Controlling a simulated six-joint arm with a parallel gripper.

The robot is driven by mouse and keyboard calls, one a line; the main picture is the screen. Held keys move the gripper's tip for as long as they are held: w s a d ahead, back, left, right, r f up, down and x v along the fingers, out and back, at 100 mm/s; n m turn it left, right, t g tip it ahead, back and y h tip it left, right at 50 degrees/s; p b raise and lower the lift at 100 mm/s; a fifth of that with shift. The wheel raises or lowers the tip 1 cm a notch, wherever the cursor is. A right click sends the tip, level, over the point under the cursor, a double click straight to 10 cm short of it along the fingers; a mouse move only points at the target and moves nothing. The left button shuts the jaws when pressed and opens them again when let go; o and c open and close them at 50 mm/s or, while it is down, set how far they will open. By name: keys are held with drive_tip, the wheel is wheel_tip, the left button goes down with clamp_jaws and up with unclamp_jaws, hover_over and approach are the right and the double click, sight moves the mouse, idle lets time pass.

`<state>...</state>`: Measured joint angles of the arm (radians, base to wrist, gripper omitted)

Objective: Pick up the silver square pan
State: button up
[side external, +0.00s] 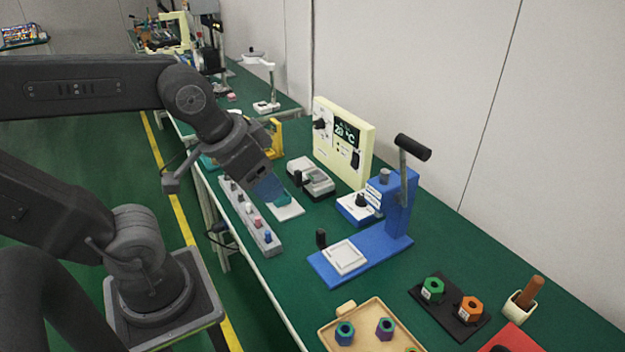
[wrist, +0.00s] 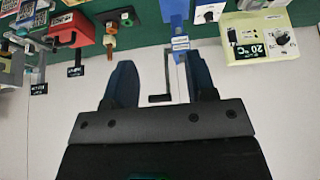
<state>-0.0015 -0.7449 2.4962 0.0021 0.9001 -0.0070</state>
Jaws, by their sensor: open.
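A pale square pan-like piece (side external: 344,257) lies flat on the base of the blue lever press (side external: 385,225); it looks whitish silver, and I see no other clear match for the silver square pan. My gripper (side external: 272,190) is in the air behind and left of the press, apart from the pan, above a pale pad on the bench. In the wrist view my gripper (wrist: 161,78) has its two dark fingers spread with nothing held between them. The blue press (wrist: 178,12) is at the top of that view; the pan cannot be made out there.
A cream panel (side external: 343,145) reading 20 °C stands by the wall. A grey strip with knobs (side external: 250,215) lies along the bench's left edge. A tray of hex nuts (side external: 366,312) and a black nut holder (side external: 449,310) are in front. The press lever (side external: 412,148) sticks up.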

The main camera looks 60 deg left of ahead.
drive_tip(key=w+a+n+g+y, duration=0.2)
drive_tip(key=w+a+n, duration=0.5)
drive_tip(key=w, duration=0.4)
drive_tip(key=n+g+y, duration=0.2)
drive_tip(key=n+g, duration=0.1)
drive_tip(key=n, duration=0.8)
hover_over(299, 172)
drive_tip(key=d, duration=0.5)
wheel_tip(299, 172, down, 14)
drive_tip(key=shift+g, duration=0.3)
drive_tip(key=shift+a+x, duration=0.15)
drive_tip(key=shift+x, duration=3.5)
drive_tip(key=shift+a+x, duration=0.2)
drive_tip(key=shift+x, duration=3.45)
drive_tip(key=shift+r, duration=0.1)
drive_tip(key=shift+y, duration=0.3)
clamp_jaws()
